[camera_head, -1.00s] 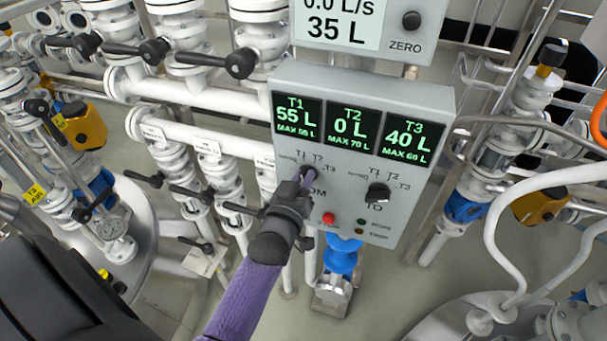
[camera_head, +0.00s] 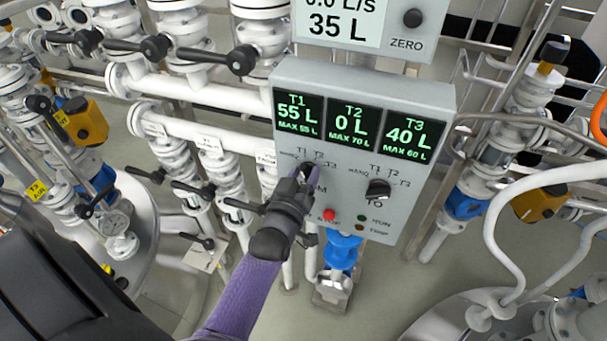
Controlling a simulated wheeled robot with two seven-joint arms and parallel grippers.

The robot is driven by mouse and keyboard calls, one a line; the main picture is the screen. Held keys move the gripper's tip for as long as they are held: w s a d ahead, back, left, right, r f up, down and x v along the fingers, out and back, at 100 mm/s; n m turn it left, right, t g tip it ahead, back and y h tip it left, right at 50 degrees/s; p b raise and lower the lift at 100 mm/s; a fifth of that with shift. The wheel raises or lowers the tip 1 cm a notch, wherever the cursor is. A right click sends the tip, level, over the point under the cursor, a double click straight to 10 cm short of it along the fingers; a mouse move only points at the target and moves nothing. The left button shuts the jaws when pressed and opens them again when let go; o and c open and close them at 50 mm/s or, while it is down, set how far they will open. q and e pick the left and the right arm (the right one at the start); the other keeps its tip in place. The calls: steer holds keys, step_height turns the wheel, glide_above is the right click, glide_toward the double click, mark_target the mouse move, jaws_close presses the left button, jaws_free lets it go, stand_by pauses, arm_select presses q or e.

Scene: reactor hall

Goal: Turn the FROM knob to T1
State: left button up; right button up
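The grey control panel (camera_head: 290,75) shows T1 55 L, T2 0 L and T3 40 L on its displays. My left gripper (camera_head: 302,176) is at the FROM knob (camera_head: 309,171) on the panel's left side. The gripper covers most of this knob and part of its label, so its pointer cannot be read. Whether the fingers are closed on the knob cannot be told. The black TO knob (camera_head: 378,189) stands to the right, uncovered. My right gripper is not in view.
A red button (camera_head: 330,215) sits below the knobs, close to my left gripper. A flow display (camera_head: 340,22) with a ZERO button (camera_head: 413,18) is above the panel. White pipes and black-handled valves (camera_head: 241,62) crowd the left. A white hose (camera_head: 497,240) curves at the right.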

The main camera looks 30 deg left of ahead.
arm_select(q)
steer(key=v, duration=1)
steer(key=shift+p, duration=0.3)
stand_by(1.7)
